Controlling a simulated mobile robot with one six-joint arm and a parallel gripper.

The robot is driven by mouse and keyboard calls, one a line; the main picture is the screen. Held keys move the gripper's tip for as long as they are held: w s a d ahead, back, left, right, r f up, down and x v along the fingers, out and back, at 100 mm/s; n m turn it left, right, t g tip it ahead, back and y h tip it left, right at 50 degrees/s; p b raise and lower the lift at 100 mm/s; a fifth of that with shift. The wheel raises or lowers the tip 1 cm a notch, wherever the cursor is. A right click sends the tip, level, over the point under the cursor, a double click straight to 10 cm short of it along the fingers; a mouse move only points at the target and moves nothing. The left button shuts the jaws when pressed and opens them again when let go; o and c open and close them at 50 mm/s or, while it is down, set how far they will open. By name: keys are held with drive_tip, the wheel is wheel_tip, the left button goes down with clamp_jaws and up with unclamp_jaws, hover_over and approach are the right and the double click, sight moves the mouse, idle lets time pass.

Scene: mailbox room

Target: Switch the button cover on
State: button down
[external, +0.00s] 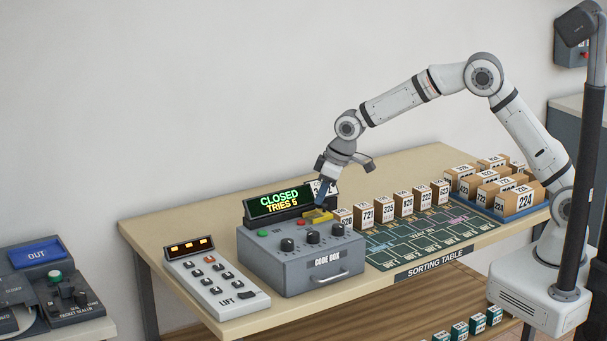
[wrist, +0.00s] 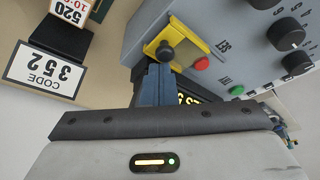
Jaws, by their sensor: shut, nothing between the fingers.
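The grey code box (external: 300,262) sits on the table with knobs and buttons on its top. A yellow cover (external: 318,216) is at the back right of that top; it also shows in the wrist view (wrist: 198,41), with a dark round knob at its near edge. A red button (wrist: 201,63) is beside the cover's edge. Whether the cover is raised or flat is hard to tell. My gripper (external: 321,203) is shut and empty, pointing down at the cover. In the wrist view its blue fingers (wrist: 155,80) end close by the cover's knob; contact is unclear.
A display (external: 279,201) reading "CLOSED TRIES 5" stands behind the box. Several numbered parcels (external: 404,203) stand to the right. A lift panel (external: 213,283) lies left of the box.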

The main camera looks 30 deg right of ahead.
idle(0.3)
drive_tip(key=p+v, duration=0.3)
drive_tip(key=v, duration=0.7)
